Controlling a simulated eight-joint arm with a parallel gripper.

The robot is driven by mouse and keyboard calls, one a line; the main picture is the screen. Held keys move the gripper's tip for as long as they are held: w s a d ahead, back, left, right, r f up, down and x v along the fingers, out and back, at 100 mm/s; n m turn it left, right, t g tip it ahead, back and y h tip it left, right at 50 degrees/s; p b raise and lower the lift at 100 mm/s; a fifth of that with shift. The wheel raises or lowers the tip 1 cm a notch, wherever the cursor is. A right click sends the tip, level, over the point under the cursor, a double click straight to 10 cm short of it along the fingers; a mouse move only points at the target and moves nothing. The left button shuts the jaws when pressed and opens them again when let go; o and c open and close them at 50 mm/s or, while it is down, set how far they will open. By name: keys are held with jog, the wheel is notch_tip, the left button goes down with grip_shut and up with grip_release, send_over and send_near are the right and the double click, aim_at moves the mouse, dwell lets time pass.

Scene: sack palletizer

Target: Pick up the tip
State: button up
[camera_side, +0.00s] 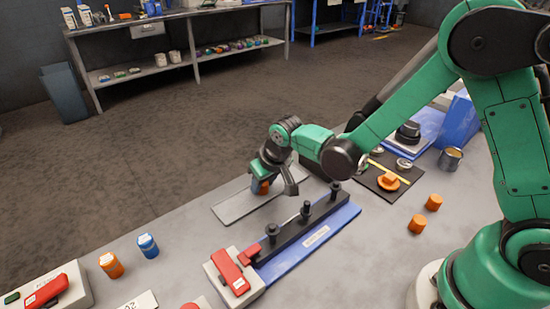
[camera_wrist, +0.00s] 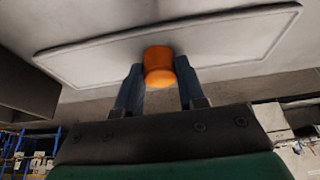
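The tip is not clearly identifiable by name; an orange cylindrical piece (camera_wrist: 160,66) is at my gripper (camera_wrist: 160,85). In the wrist view the piece sits between my two dark fingertips and fills most of the gap. In the side view my gripper (camera_side: 274,184) points down over a grey tray (camera_side: 233,206). A small part of the orange piece (camera_side: 264,187) shows by the left finger, and the right finger looks apart from it. Whether both fingers press on it cannot be told.
A blue fixture (camera_side: 331,229) with a dark rail and several black knobs stands just in front of my gripper. A red block (camera_side: 230,270) lies at its left end. Two loose orange cylinders (camera_side: 418,224) stand at right. A dark mat (camera_side: 372,178) holds an orange part.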

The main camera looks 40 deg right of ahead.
grip_shut()
jog(key=shift+r, duration=0.1)
